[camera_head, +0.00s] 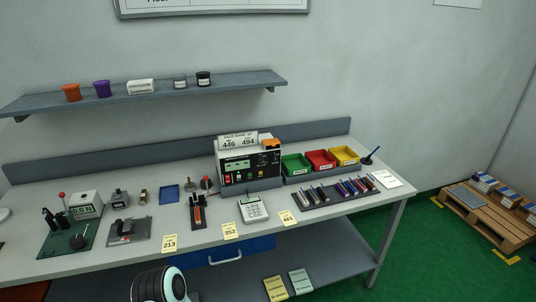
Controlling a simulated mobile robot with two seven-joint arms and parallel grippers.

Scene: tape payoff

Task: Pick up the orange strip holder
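A dark, narrow holder (207,227) with an orange strip (198,214) on it lies on the workbench (320,222), left of the middle of the bench and in front of small red- and dark-topped items. It looks like the orange strip holder, though its detail is small. Nothing grips it. Neither of my grippers shows in the head view. A rounded white and dark part of my own body shows at the bottom edge, below the bench front.
A white keypad device (253,209) stands right of the holder, and a blue tray (169,194) lies to its left. Yellow number cards (169,243) line the front edge. Behind stand a tester machine (249,167) and green (297,166), red and yellow bins. A wall shelf (150,93) is above.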

